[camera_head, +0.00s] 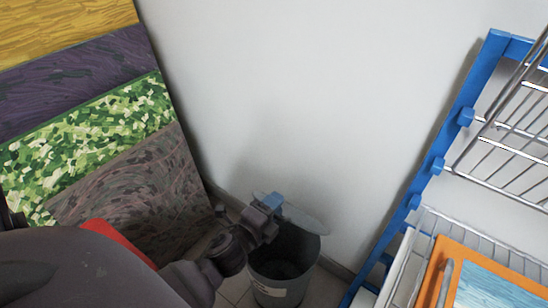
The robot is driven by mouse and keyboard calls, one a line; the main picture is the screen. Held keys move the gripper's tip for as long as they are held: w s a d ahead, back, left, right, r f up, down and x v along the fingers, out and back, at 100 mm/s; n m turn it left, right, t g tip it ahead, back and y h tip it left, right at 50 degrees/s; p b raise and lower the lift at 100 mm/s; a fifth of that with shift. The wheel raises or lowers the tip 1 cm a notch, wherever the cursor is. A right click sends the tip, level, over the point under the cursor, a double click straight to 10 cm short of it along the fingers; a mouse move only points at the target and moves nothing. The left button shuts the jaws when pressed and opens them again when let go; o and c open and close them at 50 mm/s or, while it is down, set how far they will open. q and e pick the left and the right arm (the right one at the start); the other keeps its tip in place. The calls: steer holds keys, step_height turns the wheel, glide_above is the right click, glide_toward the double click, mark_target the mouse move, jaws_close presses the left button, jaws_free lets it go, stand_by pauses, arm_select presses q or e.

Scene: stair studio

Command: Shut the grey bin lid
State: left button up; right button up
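The grey bin (284,292) stands on the floor by the white wall, low in the middle of the view. Its lid (303,220) is raised at the back of the bin, so the dark inside shows from above. My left gripper (269,203) reaches in from the lower left, over the bin's back left rim. Its blue-tipped end overlaps the lid's left part in the picture. I cannot tell whether it touches the lid, or whether its fingers are apart. My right gripper is not in view.
A large striped painted panel (100,100) leans at the left. A blue rack (440,143) with wire shelves (511,165) stands at the right, close to the bin. An orange-framed picture (440,262) lies on its lower shelf. Bare tiled floor (323,286) shows beside the bin.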

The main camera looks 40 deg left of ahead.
arm_select(q)
steer(key=shift+r, duration=0.1)
steer(key=shift+s, duration=0.5)
steer(key=s+p, duration=0.1)
steer(key=s, duration=0.8)
steer(key=shift+s+d+r, duration=0.35)
steer(key=shift+s+r, duration=0.05)
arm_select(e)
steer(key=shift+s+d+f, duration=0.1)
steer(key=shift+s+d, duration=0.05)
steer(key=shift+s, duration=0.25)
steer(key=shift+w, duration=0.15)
